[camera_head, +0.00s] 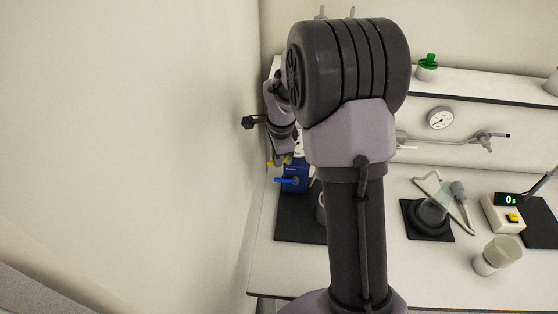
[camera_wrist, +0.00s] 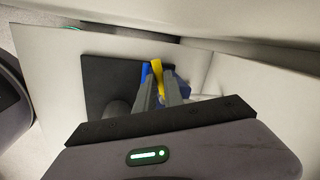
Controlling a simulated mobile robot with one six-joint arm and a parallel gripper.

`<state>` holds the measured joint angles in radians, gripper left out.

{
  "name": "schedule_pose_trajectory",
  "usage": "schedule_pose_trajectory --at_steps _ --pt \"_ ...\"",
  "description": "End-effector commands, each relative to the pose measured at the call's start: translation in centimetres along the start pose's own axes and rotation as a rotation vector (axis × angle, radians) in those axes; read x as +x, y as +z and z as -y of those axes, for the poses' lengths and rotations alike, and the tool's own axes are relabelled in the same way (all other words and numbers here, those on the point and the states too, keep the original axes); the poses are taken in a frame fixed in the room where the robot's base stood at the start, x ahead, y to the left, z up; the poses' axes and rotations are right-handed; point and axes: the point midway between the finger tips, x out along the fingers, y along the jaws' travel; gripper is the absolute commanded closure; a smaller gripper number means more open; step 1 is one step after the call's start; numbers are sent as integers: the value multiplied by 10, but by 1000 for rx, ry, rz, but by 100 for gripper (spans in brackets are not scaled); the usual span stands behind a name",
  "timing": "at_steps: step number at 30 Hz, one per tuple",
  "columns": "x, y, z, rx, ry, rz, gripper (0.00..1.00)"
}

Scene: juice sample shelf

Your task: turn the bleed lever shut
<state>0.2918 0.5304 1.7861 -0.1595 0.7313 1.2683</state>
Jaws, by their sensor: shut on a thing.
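A yellow lever (camera_wrist: 158,76) lies between the fingertips of my gripper (camera_wrist: 159,88) in the wrist view. The fingers are shut on it. In the head view a bit of yellow (camera_head: 288,160) shows at the tip of my gripper (camera_head: 281,157), above a blue device body (camera_head: 297,178). A blue lever (camera_head: 287,181) points left from the front of this body. A blue piece also shows beside the yellow lever in the wrist view (camera_wrist: 145,70). My arm hides the right side of the device, and the fingers cover part of the yellow lever.
To the right are a gauge (camera_head: 440,118), a glass vessel on a black pad (camera_head: 414,222), a jar (camera_head: 497,256) and a display box (camera_head: 503,212). A green-capped bottle (camera_head: 427,69) stands on the shelf.

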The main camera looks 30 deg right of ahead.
Motion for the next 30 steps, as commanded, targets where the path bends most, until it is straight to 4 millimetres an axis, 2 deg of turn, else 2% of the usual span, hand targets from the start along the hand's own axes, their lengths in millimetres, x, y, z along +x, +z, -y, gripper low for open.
schedule_pose_trajectory --at_steps 10,26,27,29,30 --pt "1 1 5 114 -2 -22 100" --pt "0 0 6 131 -2 -26 100" --pt "0 0 5 131 -2 -26 80" --pt "0 0 5 131 -2 -26 68" --pt "0 0 5 131 -1 -26 66"
